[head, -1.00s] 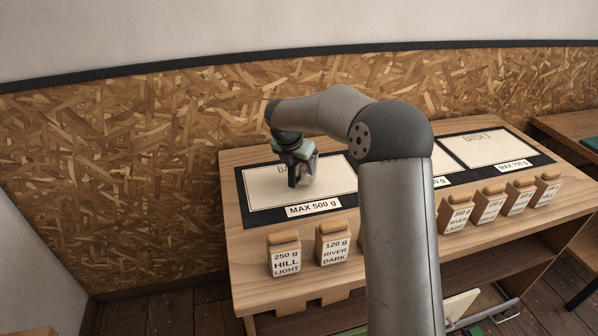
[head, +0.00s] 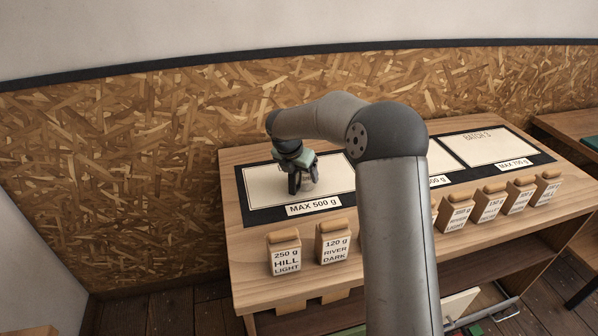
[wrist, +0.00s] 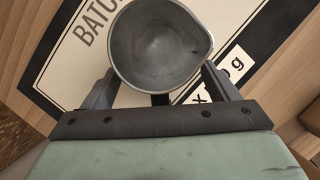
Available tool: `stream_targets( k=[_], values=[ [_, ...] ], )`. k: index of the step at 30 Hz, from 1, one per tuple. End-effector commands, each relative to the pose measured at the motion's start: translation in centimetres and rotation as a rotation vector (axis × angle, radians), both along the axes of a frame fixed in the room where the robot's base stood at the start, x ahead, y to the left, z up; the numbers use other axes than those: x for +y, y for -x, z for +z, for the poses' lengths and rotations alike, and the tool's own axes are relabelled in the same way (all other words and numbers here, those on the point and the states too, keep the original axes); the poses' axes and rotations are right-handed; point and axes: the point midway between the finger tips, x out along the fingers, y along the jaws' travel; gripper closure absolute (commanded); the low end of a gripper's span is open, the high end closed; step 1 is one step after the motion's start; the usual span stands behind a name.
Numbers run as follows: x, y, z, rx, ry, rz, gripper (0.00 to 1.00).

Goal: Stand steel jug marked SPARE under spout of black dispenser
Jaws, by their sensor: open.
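A round grey metal jug (wrist: 160,45) with a pouring lip shows in the wrist view from above, its inside empty. No SPARE mark can be read on it. My gripper (head: 303,187) points down over the left batch card (head: 262,190) in the head view. In the wrist view its fingers lie to either side of the jug, open, and I cannot tell whether they touch it. In the head view the jug cannot be made out clearly at the gripper. The black dispenser and its spout are not in view.
The wooden bench (head: 240,270) carries a dark mat with batch cards. Wooden-topped bean containers labelled 250 g HILL LIGHT (head: 284,255) and 120 g RIVER DARK (head: 333,243) stand along its front edge, with several more (head: 487,205) at the right. The strand-board wall (head: 130,180) stands close behind.

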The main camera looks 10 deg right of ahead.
Motion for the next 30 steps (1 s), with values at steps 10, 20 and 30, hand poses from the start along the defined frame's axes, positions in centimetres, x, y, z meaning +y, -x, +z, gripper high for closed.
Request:
stream_targets(
  k=[10, 20, 30],
  values=[
    [1.6, 1.7, 5.9, -0.006, -0.001, 0.001, 0.19],
    [2.8, 3.3, 10.6, -0.003, -0.001, -0.001, 0.19],
    [3.0, 5.9, 11.4, -0.014, -0.032, -0.121, 0.19]
  ],
)
